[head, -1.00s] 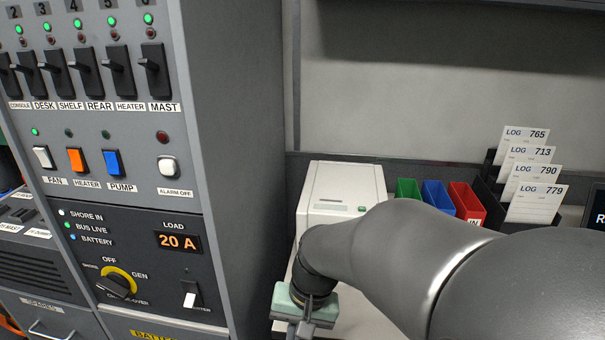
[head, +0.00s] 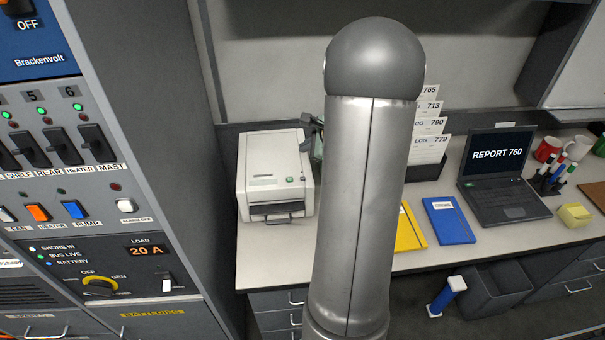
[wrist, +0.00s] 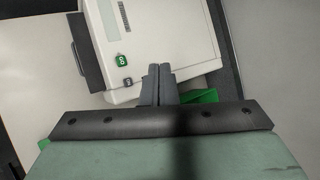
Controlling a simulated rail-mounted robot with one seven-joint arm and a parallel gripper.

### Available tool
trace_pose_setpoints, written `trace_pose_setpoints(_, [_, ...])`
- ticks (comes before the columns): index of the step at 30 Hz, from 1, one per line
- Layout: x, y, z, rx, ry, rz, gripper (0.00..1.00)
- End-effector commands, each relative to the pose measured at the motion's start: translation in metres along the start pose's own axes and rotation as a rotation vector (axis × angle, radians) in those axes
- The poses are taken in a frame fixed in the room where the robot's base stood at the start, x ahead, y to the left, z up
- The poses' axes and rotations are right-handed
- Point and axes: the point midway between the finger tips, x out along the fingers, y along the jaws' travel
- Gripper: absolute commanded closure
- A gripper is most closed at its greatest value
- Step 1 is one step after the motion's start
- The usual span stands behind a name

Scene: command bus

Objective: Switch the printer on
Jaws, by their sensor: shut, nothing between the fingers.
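The printer (head: 262,165) is a white box on the counter, left of my arm. Its top has a pale display strip, a green button (head: 289,179) and a small dark button or switch near it. In the wrist view the printer (wrist: 160,35) fills the upper middle, with the green button (wrist: 121,60) and the small dark switch (wrist: 128,82) near its edge. My gripper (wrist: 160,68) is shut and empty, its fingertips over the printer's edge, to the right of the small switch. Whether they touch the printer I cannot tell. In the head view my arm hides most of the gripper.
A grey switch panel cabinet (head: 130,150) stands left of the printer. Log cards (head: 427,130) in a dark holder stand right of my arm.

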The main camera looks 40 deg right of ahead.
Motion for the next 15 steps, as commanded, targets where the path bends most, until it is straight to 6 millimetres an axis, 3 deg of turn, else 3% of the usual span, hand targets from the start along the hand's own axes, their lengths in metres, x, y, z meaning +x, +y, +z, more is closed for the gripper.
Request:
trace_pose_setpoints(8, [0.002, 0.002, -0.001, -0.002, -0.001, 0.002, 1.0])
trace_pose_setpoints(15, [0.016, 0.013, -0.011, -0.002, -0.001, 0.003, 1.0])
